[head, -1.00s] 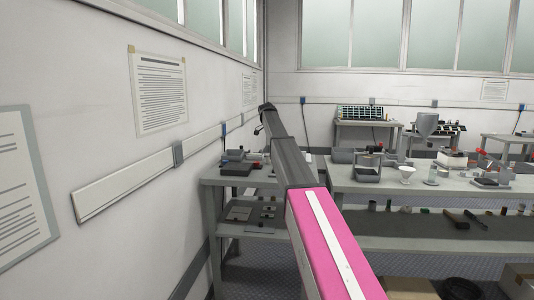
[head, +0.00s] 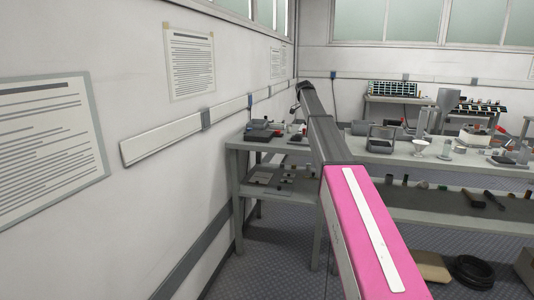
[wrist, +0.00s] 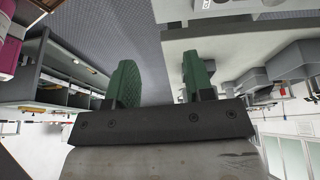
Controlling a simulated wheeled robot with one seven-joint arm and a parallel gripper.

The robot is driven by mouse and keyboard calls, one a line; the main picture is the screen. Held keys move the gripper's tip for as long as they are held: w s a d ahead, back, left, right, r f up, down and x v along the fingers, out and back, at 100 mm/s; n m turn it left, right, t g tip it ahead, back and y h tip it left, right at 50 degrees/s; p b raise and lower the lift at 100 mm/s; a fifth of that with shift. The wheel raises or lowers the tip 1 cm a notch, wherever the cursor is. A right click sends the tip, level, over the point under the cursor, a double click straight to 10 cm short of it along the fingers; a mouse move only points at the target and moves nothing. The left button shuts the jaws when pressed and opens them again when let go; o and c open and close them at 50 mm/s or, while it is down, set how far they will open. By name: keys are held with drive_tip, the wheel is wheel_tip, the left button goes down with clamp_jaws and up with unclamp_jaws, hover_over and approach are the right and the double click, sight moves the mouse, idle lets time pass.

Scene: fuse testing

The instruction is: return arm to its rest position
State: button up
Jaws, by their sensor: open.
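My arm, with a pink link and dark grey links beyond it, stretches forward and away from me in the head view. The far end of the arm is small and dark near the wall corner, and the gripper's fingers cannot be made out there. In the wrist view my gripper (wrist: 160,85) shows two green fingers standing well apart, with nothing between them. The gripper is open and empty.
A plain wall with posted sheets (head: 190,65) and a rail (head: 165,138) runs along the left. A small bench (head: 240,165) stands left of my arm. A longer workbench (head: 385,158) with several items stands at the right. A black coil (head: 472,272) lies on the floor.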

drive_tip(key=s+a+f+n+y, duration=0.1)
drive_tip(key=s+f+n, duration=0.5)
drive_tip(key=s+f, duration=0.75)
drive_tip(key=s+a+f+n+y, duration=0.1)
drive_tip(key=s+f+n, duration=0.4)
drive_tip(key=s+f, duration=0.85)
drive_tip(key=s+a+f+n+y, duration=0.1)
drive_tip(key=s+f+n, duration=0.4)
drive_tip(key=s+f, duration=0.3)
drive_tip(key=s+a+f+n+t+y, duration=0.1)
drive_tip(key=s+f+n, duration=0.3)
drive_tip(key=s+f, duration=0.4)
drive_tip(key=s+a, duration=0.1)
drive_tip(key=s, duration=0.5)
drive_tip(key=shift+s+a+f+n, duration=0.2)
drive_tip(key=shift+s+n, duration=0.2)
